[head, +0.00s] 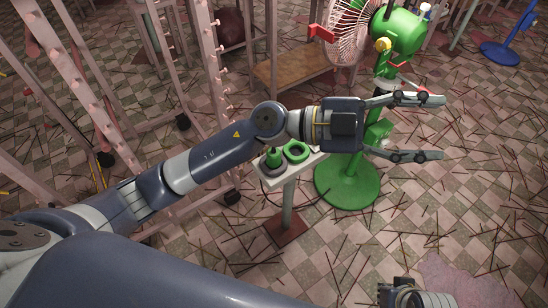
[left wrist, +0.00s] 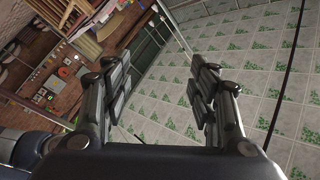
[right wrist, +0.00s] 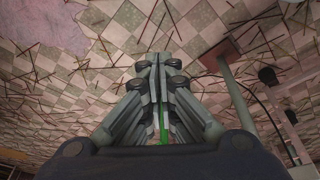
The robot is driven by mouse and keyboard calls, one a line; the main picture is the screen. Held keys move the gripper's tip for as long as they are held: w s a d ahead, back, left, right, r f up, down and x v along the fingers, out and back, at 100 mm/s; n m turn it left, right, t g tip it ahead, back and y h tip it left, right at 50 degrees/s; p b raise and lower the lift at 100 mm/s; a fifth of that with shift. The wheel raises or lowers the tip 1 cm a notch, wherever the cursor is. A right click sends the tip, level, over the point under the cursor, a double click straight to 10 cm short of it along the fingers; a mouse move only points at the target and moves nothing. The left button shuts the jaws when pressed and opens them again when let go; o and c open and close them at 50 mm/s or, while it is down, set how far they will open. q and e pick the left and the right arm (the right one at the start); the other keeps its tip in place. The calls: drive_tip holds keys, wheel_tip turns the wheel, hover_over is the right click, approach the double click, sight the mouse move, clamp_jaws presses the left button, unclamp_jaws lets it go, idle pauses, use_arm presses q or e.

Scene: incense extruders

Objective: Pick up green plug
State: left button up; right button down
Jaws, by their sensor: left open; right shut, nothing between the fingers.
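A green plug-like piece (head: 274,158) stands upright on a dark round base on a small white-topped stand (head: 292,170), just below my left forearm in the head view. A green ring (head: 296,150) lies beside it. My left gripper (head: 432,127) reaches out to the right, well past the stand, open and empty. In the left wrist view its fingers (left wrist: 160,68) are apart with nothing between them. My right gripper (right wrist: 157,60) is shut and empty in the right wrist view, with the tiled floor beyond. A thin green strip shows behind its fingers.
A green fan (head: 400,35) on a round green base (head: 347,182) stands close behind and beside my left gripper. Pink metal racks (head: 100,80) stand at left. A wooden bench (head: 290,72) is behind. Tiled floor strewn with thin sticks is open at right.

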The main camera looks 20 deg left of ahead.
use_arm(q)
wheel_tip(320, 180, down, 7)
drive_tip(key=s+m+g+y, duration=0.2)
drive_tip(key=m+g+y, duration=0.1)
drive_tip(key=g+y, duration=0.15)
drive_tip(key=n+t+y, duration=0.3)
drive_tip(key=n+y, duration=0.2)
drive_tip(key=y, duration=1.1)
hover_over(274, 152)
wheel_tip(274, 152, down, 11)
drive_tip(key=shift+a+r, duration=0.15)
drive_tip(key=shift+r, duration=0.05)
wheel_tip(274, 152, down, 5)
drive_tip(key=shift+a+r+b, duration=0.15)
drive_tip(key=shift+r+b, duration=0.05)
drive_tip(key=shift+b, duration=0.35)
drive_tip(key=shift+d+f+b, duration=0.2)
drive_tip(key=shift+f+b, duration=0.1)
drive_tip(key=shift+f, duration=1.2)
drive_tip(key=shift+d+f+b, duration=0.15)
drive_tip(key=shift+f+b, duration=0.1)
drive_tip(key=shift+f, duration=1.25)
use_arm(e)
drive_tip(key=v, duration=0.3)
drive_tip(key=shift+s+d+r, duration=0.15)
drive_tip(key=shift+r, duration=0.1)
use_arm(q)
drive_tip(key=shift+c, duration=0.6)
drive_tip(key=c, duration=1)
